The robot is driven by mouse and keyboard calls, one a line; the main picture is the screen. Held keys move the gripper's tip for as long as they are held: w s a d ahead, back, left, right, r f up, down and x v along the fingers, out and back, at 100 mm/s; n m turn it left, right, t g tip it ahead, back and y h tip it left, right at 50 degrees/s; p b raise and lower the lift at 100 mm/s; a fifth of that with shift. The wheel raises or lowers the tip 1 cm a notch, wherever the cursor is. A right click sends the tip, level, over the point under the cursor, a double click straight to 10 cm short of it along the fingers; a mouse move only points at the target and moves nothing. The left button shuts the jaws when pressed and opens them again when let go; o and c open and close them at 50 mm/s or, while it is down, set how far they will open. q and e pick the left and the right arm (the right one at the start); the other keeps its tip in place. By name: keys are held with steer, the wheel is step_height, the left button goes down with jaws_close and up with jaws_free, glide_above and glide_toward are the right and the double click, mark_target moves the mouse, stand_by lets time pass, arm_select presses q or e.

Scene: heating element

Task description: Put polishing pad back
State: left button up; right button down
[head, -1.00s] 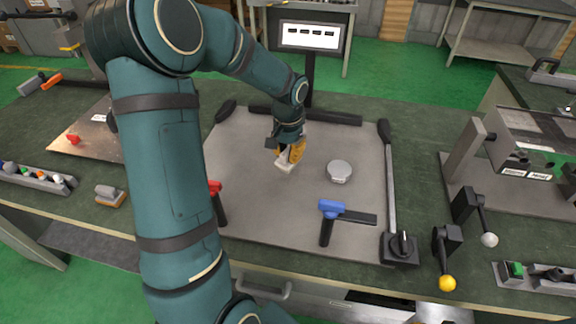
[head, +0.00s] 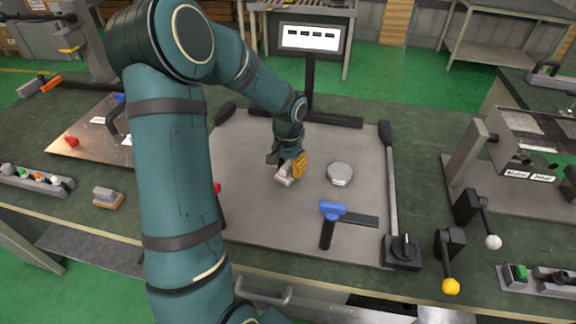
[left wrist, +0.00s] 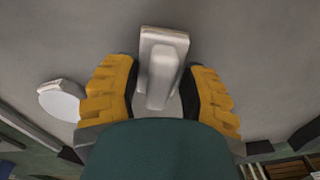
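A small white block with a raised grip, seemingly the polishing pad (head: 283,175), is at the fingertips of my left gripper (head: 291,168) above the grey mat. In the left wrist view the pad (left wrist: 164,48) lies between the yellow fingers of my left gripper (left wrist: 160,85), its raised grip between their dark inner faces. My right gripper is not in view.
A small grey-and-orange block (head: 108,197) lies left of my arm. A black post with a screen (head: 311,38) stands behind. Levers with knobs (head: 451,286) are right.

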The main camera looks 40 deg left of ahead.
mark_target(288, 164)
arm_select(q)
steer(key=shift+r, duration=0.3)
step_height(288, 164, up, 12)
steer(key=p, duration=0.2)
steer(key=shift+p, duration=0.35)
steer(key=shift+f, duration=0.2)
